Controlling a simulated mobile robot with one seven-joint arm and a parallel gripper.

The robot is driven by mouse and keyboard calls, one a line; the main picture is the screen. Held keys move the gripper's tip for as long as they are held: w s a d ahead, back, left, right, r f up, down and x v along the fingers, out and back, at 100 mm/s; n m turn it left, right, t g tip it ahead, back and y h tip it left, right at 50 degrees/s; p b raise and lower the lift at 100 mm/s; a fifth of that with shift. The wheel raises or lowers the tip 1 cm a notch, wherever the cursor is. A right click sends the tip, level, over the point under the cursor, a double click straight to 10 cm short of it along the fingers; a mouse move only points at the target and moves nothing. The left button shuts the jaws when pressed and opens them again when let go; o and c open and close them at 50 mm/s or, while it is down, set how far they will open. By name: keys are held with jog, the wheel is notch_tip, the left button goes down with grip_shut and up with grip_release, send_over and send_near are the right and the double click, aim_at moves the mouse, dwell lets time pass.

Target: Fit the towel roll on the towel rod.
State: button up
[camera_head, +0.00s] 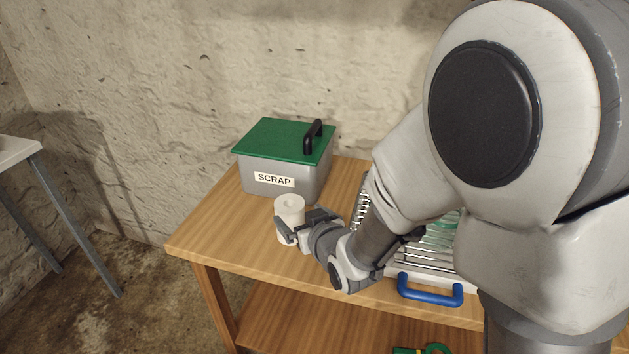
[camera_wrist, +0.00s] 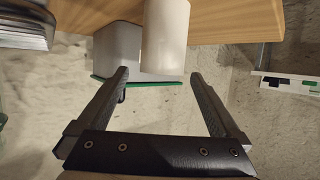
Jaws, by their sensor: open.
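The white towel roll (camera_head: 289,206) stands upright on the wooden bench, in front of the scrap bin, with a hole in its top. My gripper (camera_head: 301,225) is open at the roll, one finger overlapping its lower front in the head view. In the wrist view the roll (camera_wrist: 165,35) lies across the gap between the open fingertips (camera_wrist: 160,76), with a gap visible on each side. I cannot tell how far the fingers reach around it. I cannot make out a towel rod in either view.
A grey bin marked SCRAP (camera_head: 285,179) with a green lid (camera_head: 283,138) stands behind the roll. A tray of metal tools with a blue handle (camera_head: 430,291) lies to the right, partly hidden by my arm. The bench top (camera_head: 215,228) is clear at left. Another table (camera_head: 15,150) stands far left.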

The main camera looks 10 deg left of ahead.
aim_at(293, 210)
jog(key=shift+a+p+x, duration=0.2)
jog(key=shift+p+x, duration=0.15)
jog(key=shift+x, duration=2.9)
jog(key=shift+s+r, duration=0.1)
jog(key=shift+r, duration=0.1)
jog(key=c, duration=1.2)
jog(key=shift+r, duration=0.1)
